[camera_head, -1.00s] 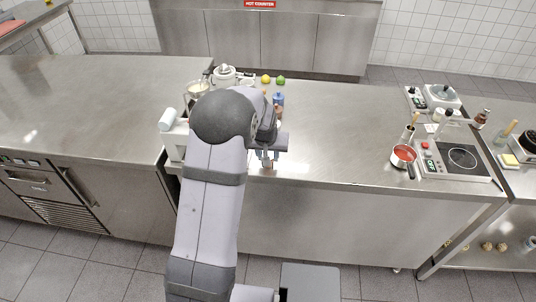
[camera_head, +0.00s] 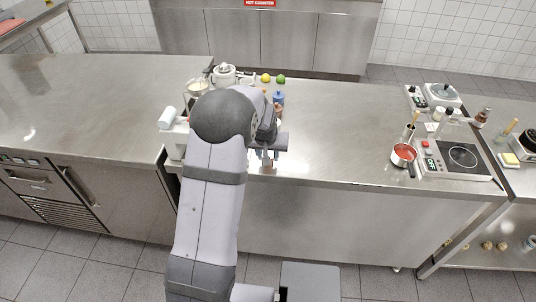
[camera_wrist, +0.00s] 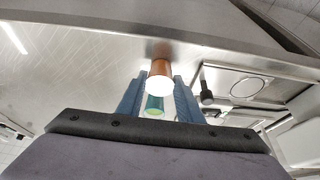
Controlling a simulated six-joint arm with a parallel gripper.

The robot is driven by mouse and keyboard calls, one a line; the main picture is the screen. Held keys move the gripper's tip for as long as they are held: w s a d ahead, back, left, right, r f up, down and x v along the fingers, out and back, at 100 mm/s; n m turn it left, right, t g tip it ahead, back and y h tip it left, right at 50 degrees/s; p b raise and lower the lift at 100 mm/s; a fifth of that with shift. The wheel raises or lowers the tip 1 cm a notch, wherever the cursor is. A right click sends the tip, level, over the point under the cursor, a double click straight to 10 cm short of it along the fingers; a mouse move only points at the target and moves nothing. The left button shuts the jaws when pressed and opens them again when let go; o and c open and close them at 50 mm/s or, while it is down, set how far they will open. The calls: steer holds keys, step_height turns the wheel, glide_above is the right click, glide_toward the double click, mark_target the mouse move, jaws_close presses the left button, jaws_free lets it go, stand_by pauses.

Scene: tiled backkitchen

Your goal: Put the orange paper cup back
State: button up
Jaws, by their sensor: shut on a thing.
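The orange paper cup (camera_wrist: 159,68) shows in the wrist view with its pale, wide end toward the camera. My gripper (camera_wrist: 160,82) is shut on it, with one blue finger on either side. A dull reflection sits beyond the cup on the steel surface; I cannot tell whether the cup touches it. In the head view my gripper (camera_head: 267,155) is over the front edge area of the counter, and the cup is too small there to make out clearly. A green round thing (camera_wrist: 155,104) shows between the fingers below the cup; I cannot tell what it is.
The steel counter (camera_head: 335,140) is bare right of my gripper. A red-filled saucepan (camera_head: 403,155) and a hot plate (camera_head: 461,159) stand farther right. A white teapot (camera_head: 224,75) is back left.

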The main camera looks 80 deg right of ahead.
steer(key=o, duration=1.5)
steer(key=shift+o, duration=0.2)
step_height(320, 180, up, 7)
steer(key=p, duration=0.5)
